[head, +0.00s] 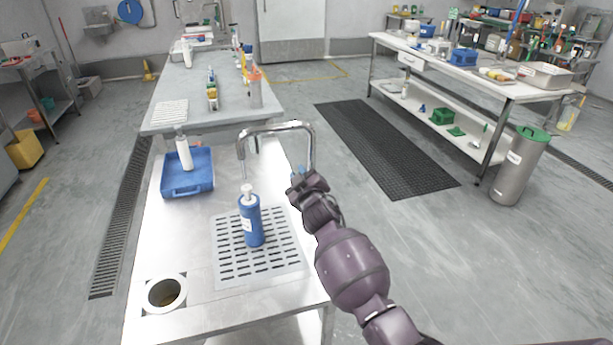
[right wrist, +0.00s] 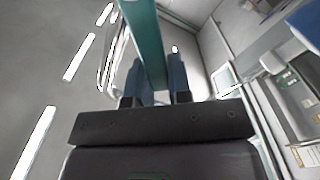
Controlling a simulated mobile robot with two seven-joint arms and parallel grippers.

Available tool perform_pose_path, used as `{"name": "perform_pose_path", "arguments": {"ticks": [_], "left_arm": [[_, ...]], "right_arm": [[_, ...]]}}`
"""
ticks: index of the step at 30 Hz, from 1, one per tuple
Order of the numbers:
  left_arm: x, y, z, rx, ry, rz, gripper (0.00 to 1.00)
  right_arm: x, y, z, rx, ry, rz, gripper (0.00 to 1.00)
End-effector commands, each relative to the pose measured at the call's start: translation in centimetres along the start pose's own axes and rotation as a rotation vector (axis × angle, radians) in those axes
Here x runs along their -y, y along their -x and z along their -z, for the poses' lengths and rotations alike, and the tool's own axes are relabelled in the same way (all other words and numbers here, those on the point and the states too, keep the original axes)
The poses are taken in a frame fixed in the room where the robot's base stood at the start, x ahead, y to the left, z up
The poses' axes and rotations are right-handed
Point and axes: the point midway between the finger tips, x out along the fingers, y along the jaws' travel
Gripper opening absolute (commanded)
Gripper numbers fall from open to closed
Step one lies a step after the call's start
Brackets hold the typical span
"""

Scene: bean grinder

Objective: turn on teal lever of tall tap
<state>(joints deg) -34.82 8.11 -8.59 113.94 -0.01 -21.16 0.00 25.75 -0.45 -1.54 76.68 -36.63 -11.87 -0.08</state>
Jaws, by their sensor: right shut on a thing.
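The tall silver tap (head: 312,150) arches over the steel counter, with its spout end above a blue bottle (head: 251,222) with a white top. My right gripper (head: 303,181) is at the base of the tap's right upright. In the right wrist view the teal lever (right wrist: 147,42) runs between the two dark fingers of my right gripper (right wrist: 158,82), which are shut on it. In the head view a small bit of teal (head: 298,171) shows at the fingertips; the rest is hidden by the gripper. My left gripper is not in view.
The bottle stands on a slotted drain plate (head: 232,268). A blue tray (head: 187,187) with a white bottle (head: 184,153) is at the back left of the counter. A round hole (head: 166,293) is at the front left.

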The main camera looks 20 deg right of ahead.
Motion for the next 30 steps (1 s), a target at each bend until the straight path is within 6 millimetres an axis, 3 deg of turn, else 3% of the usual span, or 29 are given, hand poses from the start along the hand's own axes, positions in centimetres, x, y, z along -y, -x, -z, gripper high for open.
{"name": "perform_pose_path", "arguments": {"ticks": [15,30], "left_arm": [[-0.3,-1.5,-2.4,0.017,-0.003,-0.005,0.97],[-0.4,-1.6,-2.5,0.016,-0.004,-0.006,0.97]], "right_arm": [[3.5,0.0,-1.1,0.002,0.434,0.003,0.0],[4.3,0.0,-1.4,0.002,0.595,0.001,0.0]]}}
